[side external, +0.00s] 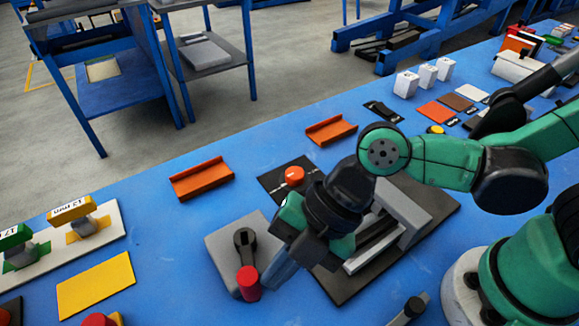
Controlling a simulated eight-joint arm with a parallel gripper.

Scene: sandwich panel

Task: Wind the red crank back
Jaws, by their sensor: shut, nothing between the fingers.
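The red crank (248,284) has a red upright cylindrical handle on a black crank arm (244,247). The crank arm points toward the front of the picture from its hub on a grey base block (220,250). My gripper (272,284) points down just to the right of the red handle. Its grey fingers are together and hold nothing. The fingertips are very close to the handle; I cannot tell whether they touch it. The gripper body hides part of the area behind the crank's right side.
An orange button (294,176) on a black plate stands behind my gripper. A grey fixture (400,215) on a dark plate is to the right. Orange channels (202,177) lie behind, and a yellow plate (95,285) lies left. The blue tabletop (165,245) is clear left of the crank.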

